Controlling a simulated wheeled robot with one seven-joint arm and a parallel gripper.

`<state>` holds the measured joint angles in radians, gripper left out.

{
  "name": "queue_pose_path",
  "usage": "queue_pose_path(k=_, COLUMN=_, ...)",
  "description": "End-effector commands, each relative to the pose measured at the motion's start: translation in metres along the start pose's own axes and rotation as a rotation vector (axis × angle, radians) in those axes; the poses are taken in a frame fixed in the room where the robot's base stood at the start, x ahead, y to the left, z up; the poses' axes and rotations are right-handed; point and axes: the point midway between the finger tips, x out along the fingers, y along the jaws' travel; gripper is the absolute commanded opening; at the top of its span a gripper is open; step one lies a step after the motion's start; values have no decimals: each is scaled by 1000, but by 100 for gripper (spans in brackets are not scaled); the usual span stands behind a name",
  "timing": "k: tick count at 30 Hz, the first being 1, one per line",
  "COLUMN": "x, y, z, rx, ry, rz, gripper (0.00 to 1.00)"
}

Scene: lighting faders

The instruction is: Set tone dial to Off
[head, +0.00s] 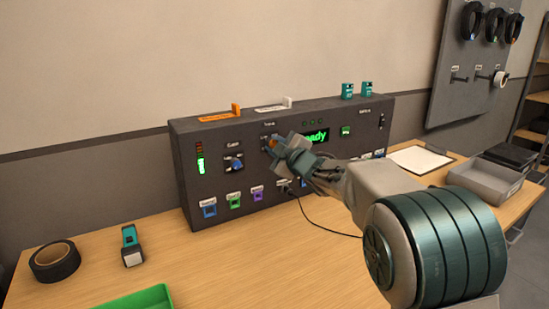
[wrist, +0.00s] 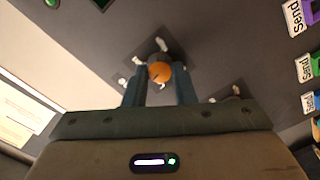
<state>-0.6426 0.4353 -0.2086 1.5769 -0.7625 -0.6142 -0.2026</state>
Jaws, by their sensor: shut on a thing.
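The tone dial is an orange knob (wrist: 159,72) on a dark square plate with white position marks, on the front of the dark control panel (head: 345,190). In the head view the "Tone" label shows above it, and only a bit of orange (head: 272,142) is visible past my gripper. My gripper (head: 279,147) reaches the panel from the right. In the wrist view the gripper fingers (wrist: 159,80) are on either side of the knob and shut on it. The dial's pointer and the words at its marks cannot be read.
A blue "Gain" dial (head: 235,162) sits left of the tone dial. A green "Ready" display (head: 316,136) is to its right. Coloured send sockets (head: 234,200) run below, with a black cable (head: 325,228) drooping to the table.

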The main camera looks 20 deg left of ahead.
Motion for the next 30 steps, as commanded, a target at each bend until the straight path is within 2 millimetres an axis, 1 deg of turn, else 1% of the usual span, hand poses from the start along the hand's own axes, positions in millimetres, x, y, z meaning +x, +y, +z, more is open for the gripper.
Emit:
queue_pose_path(k=1, x=0, y=-4, z=4, rx=-43, ry=-1, rz=3, gripper=1)
queue_pose_path(k=30, x=0, y=-4, z=5, rx=-964, ry=-3, rz=1, gripper=1)
